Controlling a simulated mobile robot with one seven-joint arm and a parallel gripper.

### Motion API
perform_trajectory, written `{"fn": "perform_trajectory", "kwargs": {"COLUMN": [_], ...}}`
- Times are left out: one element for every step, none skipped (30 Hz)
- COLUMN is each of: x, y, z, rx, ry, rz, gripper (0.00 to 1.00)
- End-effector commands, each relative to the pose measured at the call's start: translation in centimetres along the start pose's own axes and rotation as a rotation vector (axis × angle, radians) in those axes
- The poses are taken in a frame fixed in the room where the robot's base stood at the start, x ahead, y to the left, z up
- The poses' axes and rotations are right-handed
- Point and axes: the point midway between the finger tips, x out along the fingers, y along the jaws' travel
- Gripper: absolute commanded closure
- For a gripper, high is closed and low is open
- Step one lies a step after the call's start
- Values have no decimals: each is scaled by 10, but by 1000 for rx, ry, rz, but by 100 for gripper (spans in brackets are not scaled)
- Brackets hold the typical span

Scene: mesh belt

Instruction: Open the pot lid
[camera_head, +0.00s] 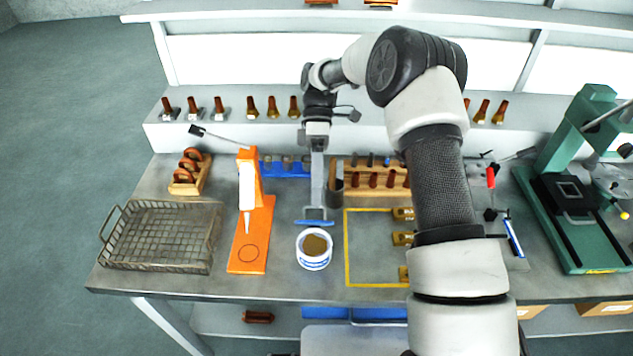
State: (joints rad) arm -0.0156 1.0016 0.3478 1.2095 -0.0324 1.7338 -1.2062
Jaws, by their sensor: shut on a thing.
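The pot (314,257) is a small white tub with blue marking, standing upright on the bench. Its top is uncovered and brown contents show inside. My gripper (315,213) points down just behind the pot's rim. It is shut on a thin blue piece that looks like the pot lid (314,222), seen nearly edge-on. The lid appears apart from the pot; its exact height above the bench cannot be told from this view.
An orange stand (252,235) with a white tube is close left of the pot. A wire basket (162,236) lies further left. A yellow-outlined area (347,250) with brass blocks is to the right. A green press (570,200) stands far right.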

Motion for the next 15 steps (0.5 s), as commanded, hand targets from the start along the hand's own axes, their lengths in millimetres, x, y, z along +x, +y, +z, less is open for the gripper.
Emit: {"fn": "perform_trajectory", "kwargs": {"x": [-1,-1,-1,-2,-2,-2,-2,-2,-3,-3,-3,-3,-3,-3,-3], "y": [1,2,3,4,4,5,5,6,6,6,6,6,7,7,7], "z": [-1,-1,-1,-1,-1,-1,0,-1,0,0,0,0,0,0,0], "rx": [-1,-1,-1,-1,-1,-1,-1,-1,-1,-1,-1,-1,-1,-1,-1], "ry": [2,1,2,2,2,2,1,2,2,1,1,1,1,1,1], "rz": [-24,-38,-52,-62,-71,-81,-88,-94,-99,-103,-106,-109,-111,-112,-112], "gripper": [100,100,100,100,100,100,100,100,100,100,100,100,100,100,100]}}
